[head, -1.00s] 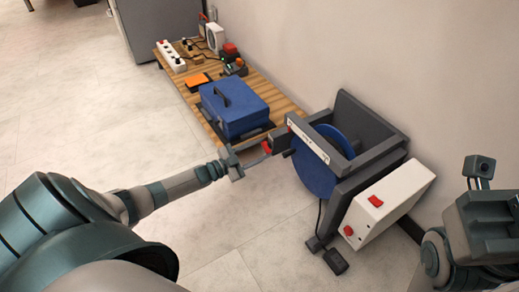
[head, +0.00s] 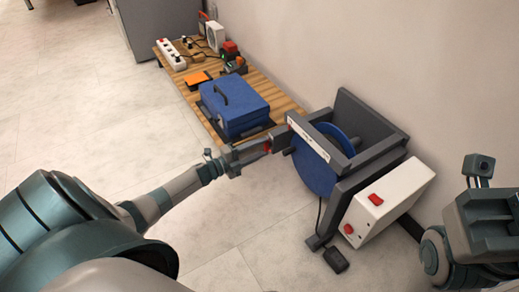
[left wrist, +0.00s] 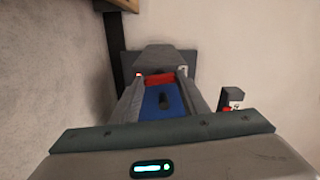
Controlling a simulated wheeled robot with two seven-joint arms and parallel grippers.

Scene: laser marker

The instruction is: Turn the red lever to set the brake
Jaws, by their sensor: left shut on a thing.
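The red lever (head: 267,149) sits on the left side of the dark grey frame with the blue wheel (head: 318,172). Only a small red part of it shows in the head view. My left gripper (head: 262,147) reaches it from the left and is shut on it. In the left wrist view the red lever (left wrist: 160,79) lies between the far ends of the two grey fingers. My right arm's end (head: 488,212) shows at the right edge; its fingers cannot be made out.
A white box (head: 398,192) with red switches is fixed to the frame's right side. A black pedal (head: 336,260) lies on the floor in front. A blue case (head: 234,105) stands on a slatted wooden platform (head: 270,98) behind. The wall is close on the right. Floor at left is clear.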

